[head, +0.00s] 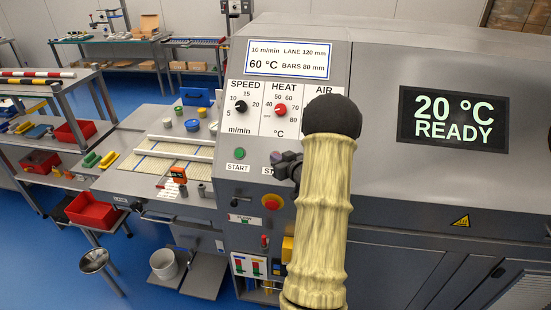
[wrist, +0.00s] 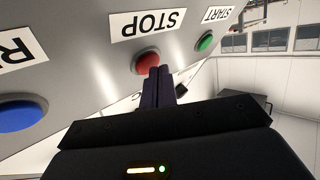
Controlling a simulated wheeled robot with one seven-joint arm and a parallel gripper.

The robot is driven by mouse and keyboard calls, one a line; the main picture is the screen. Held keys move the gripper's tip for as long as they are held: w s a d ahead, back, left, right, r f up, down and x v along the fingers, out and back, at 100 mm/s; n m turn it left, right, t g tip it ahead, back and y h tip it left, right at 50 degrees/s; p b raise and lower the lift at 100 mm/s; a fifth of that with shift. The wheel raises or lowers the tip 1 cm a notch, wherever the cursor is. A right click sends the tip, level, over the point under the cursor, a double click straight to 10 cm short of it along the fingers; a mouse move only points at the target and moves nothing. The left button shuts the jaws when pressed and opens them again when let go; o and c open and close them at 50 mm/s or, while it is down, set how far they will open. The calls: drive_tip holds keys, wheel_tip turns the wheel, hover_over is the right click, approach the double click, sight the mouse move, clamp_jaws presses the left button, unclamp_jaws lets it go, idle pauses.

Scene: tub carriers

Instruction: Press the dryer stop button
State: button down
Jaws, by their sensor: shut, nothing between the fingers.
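The red stop button (wrist: 146,62) sits under an upside-down STOP label on the grey dryer panel in the wrist view. My gripper (wrist: 160,72) is shut and empty, its fingertips overlapping the lower right edge of the button. I cannot tell whether they touch it. In the head view my gripper (head: 284,166) is in front of the panel and hides the stop button and most of its label. The dryer display (head: 452,119) reads 20 °C READY.
A green start button (head: 239,153) lies left of my gripper. A blue button (wrist: 20,115) is on the other side of the stop button. A red mushroom button on yellow (head: 271,202) sits just below. Speed (head: 240,107) and heat (head: 281,109) knobs are above.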

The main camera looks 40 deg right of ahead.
drive_tip(key=shift+s+a+r, duration=0.15)
drive_tip(key=shift+r, duration=0.05)
drive_tip(key=s+a+r, duration=0.1)
drive_tip(key=r, duration=0.1)
drive_tip(key=s+a+r+p, duration=0.1)
drive_tip(key=s+a+r, duration=0.1)
drive_tip(key=shift+a, duration=0.15)
idle(0.7)
drive_tip(key=shift+w, duration=0.1)
idle(0.5)
